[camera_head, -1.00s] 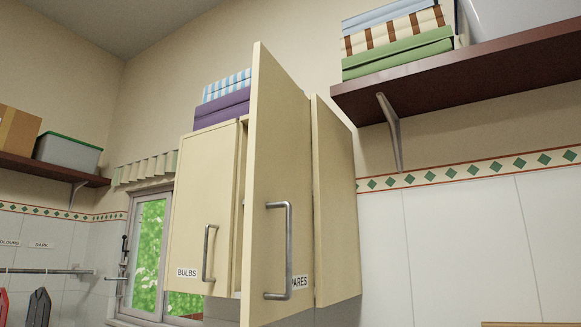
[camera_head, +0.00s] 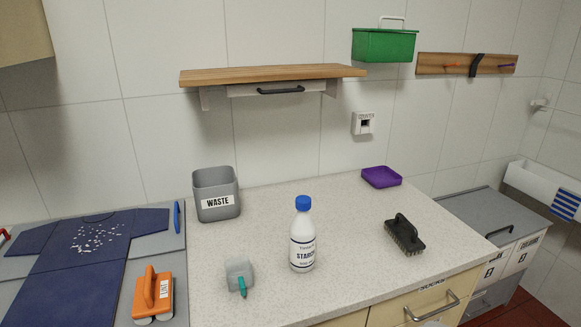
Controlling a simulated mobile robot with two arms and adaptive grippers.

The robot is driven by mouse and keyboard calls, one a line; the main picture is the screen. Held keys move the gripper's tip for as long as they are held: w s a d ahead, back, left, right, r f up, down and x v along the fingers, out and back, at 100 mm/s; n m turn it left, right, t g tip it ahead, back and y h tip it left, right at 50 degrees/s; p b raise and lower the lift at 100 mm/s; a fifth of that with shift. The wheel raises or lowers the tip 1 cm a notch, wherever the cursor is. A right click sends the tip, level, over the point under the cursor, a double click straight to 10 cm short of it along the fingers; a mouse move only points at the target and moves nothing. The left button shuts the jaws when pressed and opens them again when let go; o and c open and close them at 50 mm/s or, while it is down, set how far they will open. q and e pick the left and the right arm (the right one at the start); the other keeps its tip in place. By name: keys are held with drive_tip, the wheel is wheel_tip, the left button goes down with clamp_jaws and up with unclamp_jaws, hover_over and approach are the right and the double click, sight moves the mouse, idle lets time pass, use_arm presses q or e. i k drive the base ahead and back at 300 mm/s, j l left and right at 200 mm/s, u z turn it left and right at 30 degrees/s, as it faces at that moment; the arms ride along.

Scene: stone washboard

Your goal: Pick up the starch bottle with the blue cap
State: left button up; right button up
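The starch bottle (camera_head: 302,240) is white with a blue cap and a dark-lettered label. It stands upright on the pale speckled counter (camera_head: 345,205), near the middle of the head view. Nothing touches it or hides it. Neither of my grippers shows in the head view.
A grey WASTE bin (camera_head: 216,194) stands behind left. A small grey block-like item with a teal part (camera_head: 239,274) is left of the bottle, a black brush (camera_head: 405,234) right, a purple dish (camera_head: 381,177) behind. A wooden shelf (camera_head: 272,75) overhangs the back.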

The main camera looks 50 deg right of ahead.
sight(303, 228)
drive_tip(key=z, duration=1.6)
drive_tip(key=i+l, duration=0.15)
drive_tip(key=l, duration=0.15)
drive_tip(key=i+l, duration=0.15)
drive_tip(key=l, duration=0.15)
drive_tip(key=i+l, duration=0.2)
drive_tip(key=l+u, duration=0.05)
drive_tip(key=l, duration=0.05)
